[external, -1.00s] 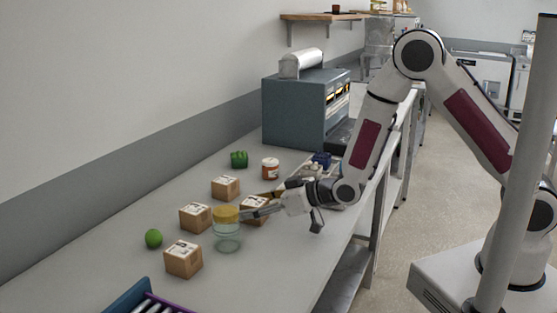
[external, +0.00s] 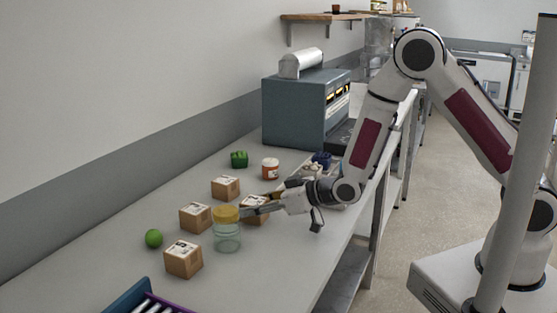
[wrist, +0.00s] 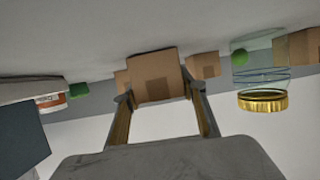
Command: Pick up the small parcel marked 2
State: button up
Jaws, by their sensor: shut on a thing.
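Several small brown cardboard parcels with white labels stand on the grey counter; no number is legible. My gripper (external: 246,211) is low over the counter and shut on one parcel (external: 258,219), partly hidden by the fingers and the jar. In the wrist view, my fingers (wrist: 159,95) lie on both sides of this parcel (wrist: 153,72). The other parcels are one behind (external: 225,187), one to the left (external: 195,217) and one at the front (external: 183,260). The held parcel appears to be still on the counter.
A glass jar with a yellow lid (external: 227,230) stands close by the fingers. A green lime (external: 153,238), a green pepper (external: 239,159) and an orange-white jar (external: 270,169) are around. A blue-grey machine (external: 305,108) stands behind.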

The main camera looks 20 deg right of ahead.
aim_at(254, 201)
jog(key=shift+r, duration=4.95)
